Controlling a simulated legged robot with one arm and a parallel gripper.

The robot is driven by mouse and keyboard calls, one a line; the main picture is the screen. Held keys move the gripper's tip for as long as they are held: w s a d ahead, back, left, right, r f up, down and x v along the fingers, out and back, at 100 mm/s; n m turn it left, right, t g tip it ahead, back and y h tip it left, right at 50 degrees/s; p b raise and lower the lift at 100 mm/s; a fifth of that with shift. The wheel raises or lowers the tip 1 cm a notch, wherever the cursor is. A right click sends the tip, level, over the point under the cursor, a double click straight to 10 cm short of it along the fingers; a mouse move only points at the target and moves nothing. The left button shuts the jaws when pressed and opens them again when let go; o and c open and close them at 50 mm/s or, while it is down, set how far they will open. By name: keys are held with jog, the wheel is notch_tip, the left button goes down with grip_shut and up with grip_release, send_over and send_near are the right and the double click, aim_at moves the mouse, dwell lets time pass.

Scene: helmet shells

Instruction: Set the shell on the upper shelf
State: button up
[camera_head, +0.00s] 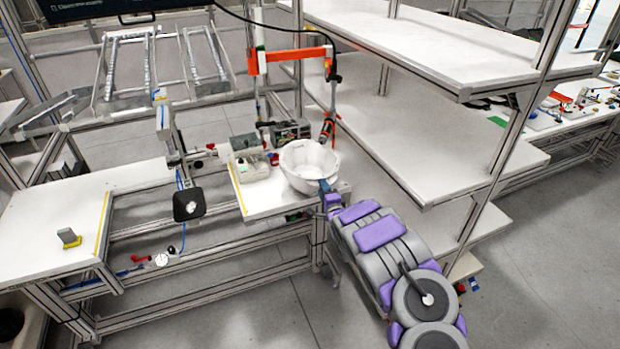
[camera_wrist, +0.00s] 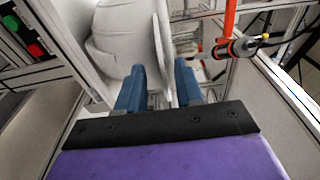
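The white helmet shell (camera_head: 310,168) sits on the small white worktable (camera_head: 262,207), near its right end, open side up. My gripper (camera_head: 328,188) is at the shell's near right side. In the wrist view, its two blue fingers (camera_wrist: 161,78) stand apart, with the shell's thin wall (camera_wrist: 160,45) reaching in between them. Some gap shows between the fingers; a firm grip is not visible. The shell's rounded side (camera_wrist: 115,40) fills the upper middle of that view. The upper shelf (camera_head: 460,50) is a bare white board at the upper right.
A lower shelf (camera_head: 430,150) lies under the upper one, with metal posts (camera_head: 510,130) at its edge. An orange frame (camera_head: 290,58) stands behind the shell. A grey device (camera_head: 250,160) stands left of it. Open floor (camera_head: 550,270) lies at the right.

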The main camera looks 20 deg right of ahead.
jog(key=shift+w, duration=0.5)
jog(key=shift+a+r, duration=0.1)
jog(key=shift+a, duration=0.25)
jog(key=shift+c, duration=0.3)
jog(key=c, duration=0.3)
jog(key=shift+d, duration=0.35)
grip_shut()
jog(key=shift+a, duration=0.15)
